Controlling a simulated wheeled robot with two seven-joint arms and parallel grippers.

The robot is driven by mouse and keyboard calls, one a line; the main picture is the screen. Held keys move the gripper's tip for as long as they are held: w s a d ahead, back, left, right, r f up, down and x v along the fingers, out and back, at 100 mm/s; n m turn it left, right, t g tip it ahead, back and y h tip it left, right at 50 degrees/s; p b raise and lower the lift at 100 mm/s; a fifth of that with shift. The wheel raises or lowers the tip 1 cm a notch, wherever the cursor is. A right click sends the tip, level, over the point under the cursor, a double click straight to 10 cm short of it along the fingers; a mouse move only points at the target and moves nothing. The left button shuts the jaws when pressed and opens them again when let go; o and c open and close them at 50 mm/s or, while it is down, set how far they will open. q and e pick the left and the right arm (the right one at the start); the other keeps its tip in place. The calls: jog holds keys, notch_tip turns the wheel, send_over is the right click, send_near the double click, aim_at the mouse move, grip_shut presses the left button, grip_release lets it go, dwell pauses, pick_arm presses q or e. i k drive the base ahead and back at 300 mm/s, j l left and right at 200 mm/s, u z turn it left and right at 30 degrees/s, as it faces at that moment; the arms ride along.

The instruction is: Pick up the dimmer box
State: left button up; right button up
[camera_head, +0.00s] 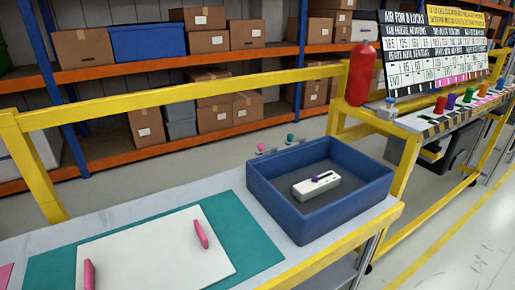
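The tray sits on the right part of the workbench. Neither of my grippers shows in the head view.
A white panel (150,255) with two upright pink pieces (201,234) lies on a teal mat (255,235) left of the tray. Yellow rails (200,88) stand behind. A red cylinder (361,75) and coloured knobs (440,106) are on the right-hand bench.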

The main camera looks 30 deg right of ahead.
aim_at(306, 190)
jog(key=z, duration=1.35)
jog(key=i+l+u, duration=0.15)
jog(key=l, duration=0.2)
jog(key=i+l+u, duration=0.2)
jog(key=l, duration=0.2)
jog(key=i+l+u, duration=0.15)
jog(key=l, duration=0.25)
